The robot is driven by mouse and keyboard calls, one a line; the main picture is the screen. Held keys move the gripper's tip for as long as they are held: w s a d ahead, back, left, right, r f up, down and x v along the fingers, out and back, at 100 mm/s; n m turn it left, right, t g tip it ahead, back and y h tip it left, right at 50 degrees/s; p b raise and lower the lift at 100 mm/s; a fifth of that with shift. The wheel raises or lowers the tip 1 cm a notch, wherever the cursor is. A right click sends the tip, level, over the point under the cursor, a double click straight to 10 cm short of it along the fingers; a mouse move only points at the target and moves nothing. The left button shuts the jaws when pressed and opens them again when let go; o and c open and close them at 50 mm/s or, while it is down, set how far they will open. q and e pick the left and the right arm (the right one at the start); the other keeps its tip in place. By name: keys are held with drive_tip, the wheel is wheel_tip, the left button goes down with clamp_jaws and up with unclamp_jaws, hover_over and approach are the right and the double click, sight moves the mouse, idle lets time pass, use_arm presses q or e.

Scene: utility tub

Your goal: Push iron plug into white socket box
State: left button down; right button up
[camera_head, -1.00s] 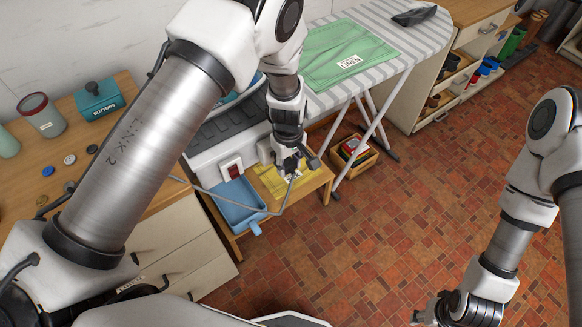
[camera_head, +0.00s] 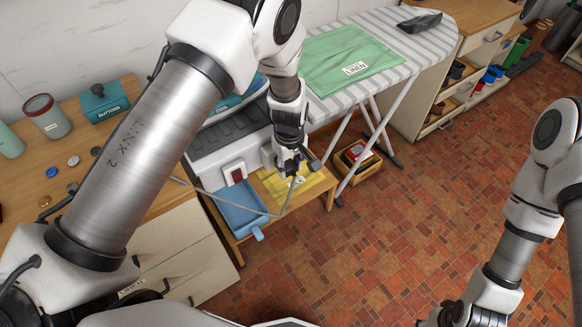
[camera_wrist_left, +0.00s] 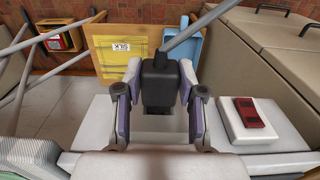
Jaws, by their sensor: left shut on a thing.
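My left gripper (camera_head: 291,164) is shut on the black plug (camera_wrist_left: 159,88), which sits between both fingers in the left wrist view (camera_wrist_left: 160,72). A grey cable (camera_wrist_left: 208,25) runs up and right from the plug. A white box with a red switch (camera_wrist_left: 250,114) stands right of the gripper in that view and apart from the plug. The same box shows in the head view (camera_head: 235,173), left of the gripper. The socket opening cannot be made out; the plug's front is hidden. My right gripper (camera_head: 440,318) is at the bottom edge, mostly cut off.
A blue tray (camera_head: 235,208) and yellow cloth (camera_head: 308,185) lie on a low wooden stand beneath the gripper. The ironing board (camera_head: 425,50), with green linen (camera_head: 352,60) and its legs, is to the right. A wooden box (camera_head: 358,163) stands on the floor.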

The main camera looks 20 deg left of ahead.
use_arm(q)
drive_tip(key=shift+w+a, duration=0.4)
drive_tip(key=shift+a, duration=0.05)
idle(0.5)
drive_tip(key=c, duration=0.6)
unclamp_jaws()
drive_tip(key=shift+r, duration=0.1)
